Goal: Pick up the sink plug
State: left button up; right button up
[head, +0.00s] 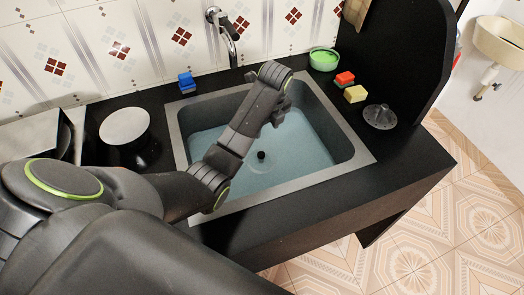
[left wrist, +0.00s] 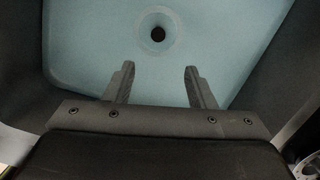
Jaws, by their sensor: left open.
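The sink plug (head: 261,155) shows as a small dark knob in the middle of the water-filled sink (head: 180,150). In the left wrist view a dark round knob (left wrist: 158,34) sits at the centre of a paler ring on the sink floor. My left gripper (head: 281,113) is over the sink, above and to the right of the plug in the head view. In the left wrist view its two fingers (left wrist: 158,68) are apart with nothing between them, and the plug lies ahead of their tips. My right gripper is not in view.
A faucet (head: 231,45) stands behind the sink. A blue sponge (head: 186,82), a green bowl (head: 324,59), red (head: 345,77) and yellow (head: 356,93) sponges and a grey lid-like disc (head: 380,116) lie around the rim. The sink walls enclose the plug.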

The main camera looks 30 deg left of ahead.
pick_arm(q)
send_near(261, 154)
jog(key=f, duration=0.5)
jog(key=shift+w+a+b, duration=0.15)
jog(key=shift+w+b, duration=0.1)
jog(key=shift+b, duration=0.1)
jog(key=shift+f, duration=0.4)
jog(key=f, duration=0.2)
jog(key=a+f, duration=0.1)
jog(key=f, duration=0.2)
jog(key=shift+w+b, duration=0.15)
jog(key=shift+b, duration=0.2)
grip_shut()
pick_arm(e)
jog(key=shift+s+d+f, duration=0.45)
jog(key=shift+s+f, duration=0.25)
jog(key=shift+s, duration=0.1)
